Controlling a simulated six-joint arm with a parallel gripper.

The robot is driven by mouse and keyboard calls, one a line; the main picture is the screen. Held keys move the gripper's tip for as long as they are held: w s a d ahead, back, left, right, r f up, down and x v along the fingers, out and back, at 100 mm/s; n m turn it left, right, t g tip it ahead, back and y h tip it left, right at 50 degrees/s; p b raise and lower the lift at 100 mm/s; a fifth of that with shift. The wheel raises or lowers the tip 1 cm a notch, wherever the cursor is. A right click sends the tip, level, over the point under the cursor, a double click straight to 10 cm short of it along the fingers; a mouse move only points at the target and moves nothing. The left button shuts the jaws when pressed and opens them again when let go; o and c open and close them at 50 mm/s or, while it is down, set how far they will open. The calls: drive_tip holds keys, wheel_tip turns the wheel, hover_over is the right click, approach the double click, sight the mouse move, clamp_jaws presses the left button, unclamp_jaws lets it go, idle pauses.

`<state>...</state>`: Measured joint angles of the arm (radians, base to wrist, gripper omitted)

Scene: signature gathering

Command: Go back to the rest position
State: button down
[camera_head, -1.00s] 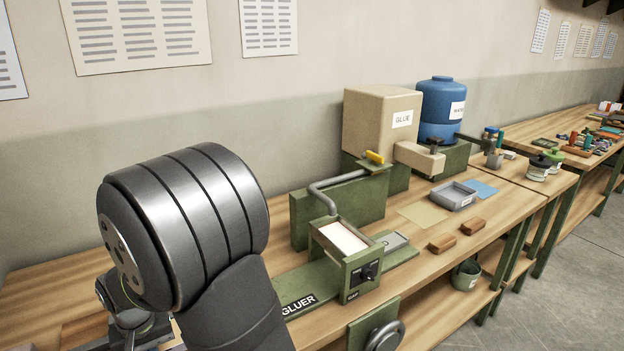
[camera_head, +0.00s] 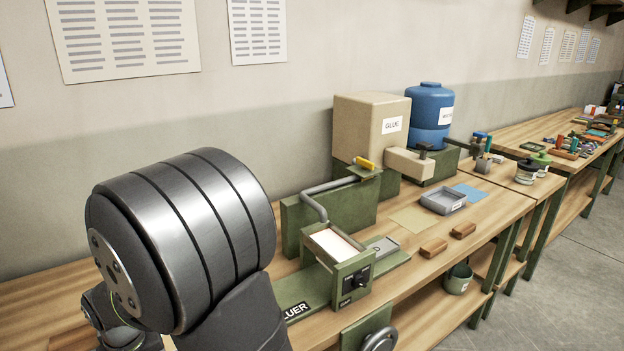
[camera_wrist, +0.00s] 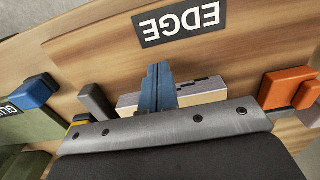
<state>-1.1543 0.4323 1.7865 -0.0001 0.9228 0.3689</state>
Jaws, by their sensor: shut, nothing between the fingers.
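In the wrist view my gripper (camera_wrist: 158,72) shows as two blue-grey fingers pressed together, with nothing between them. They stick out from a grey plate with dark screws. Past them is a pale, block-like thing (camera_wrist: 205,88) with a stepped dark top edge, partly hidden by the fingers and plate; I cannot tell whether they touch it. In the head view a large grey joint of my arm fills the lower left, and the gripper itself is hidden.
The wooden bench (camera_head: 490,222) carries a green gluer (camera_head: 351,277), a glue box (camera_head: 368,128), a blue water tank (camera_head: 430,105) and a grey tray (camera_head: 443,200). In the wrist view, an EDGE label (camera_wrist: 180,22), a blue block (camera_wrist: 35,91) and orange blocks (camera_wrist: 287,88) surround the gripper.

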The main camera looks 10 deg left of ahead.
wheel_tip(320, 180, up, 7)
idle(0.7)
drive_tip(key=f, duration=0.7)
drive_tip(key=shift+w+a+f, duration=0.2)
drive_tip(key=shift+a, duration=0.05)
drive_tip(key=shift+w+a+f, duration=0.15)
drive_tip(key=shift+w+a, duration=0.35)
